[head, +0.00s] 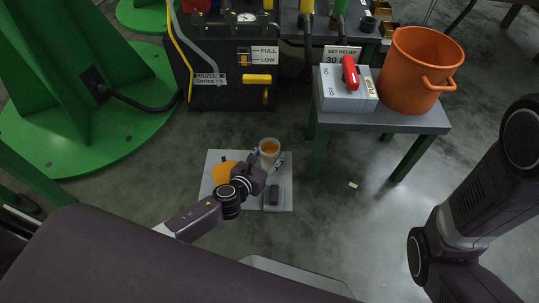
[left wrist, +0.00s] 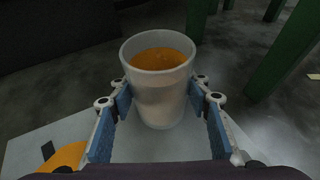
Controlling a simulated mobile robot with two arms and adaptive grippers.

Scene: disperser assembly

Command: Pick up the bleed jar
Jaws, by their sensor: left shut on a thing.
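The bleed jar is a pale, open-topped cup with orange liquid inside. It stands upright near the far right of a light sheet (head: 222,158) on the floor in the head view (head: 269,149), and fills the middle of the left wrist view (left wrist: 160,98). My left gripper (head: 267,163) is shut on it, with one blue-padded finger on each side of the jar in the left wrist view. I cannot tell whether the jar's base rests on the sheet or is slightly above it. My right gripper is out of view; only part of my right arm shows.
An orange flat piece (head: 222,172) and a dark small object (head: 274,192) lie on the sheet. A black machine (head: 230,90) stands behind it. A table (head: 400,121) at right carries an orange bucket (head: 420,70) and a switch box (head: 346,92). Floor right of the sheet is mostly clear.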

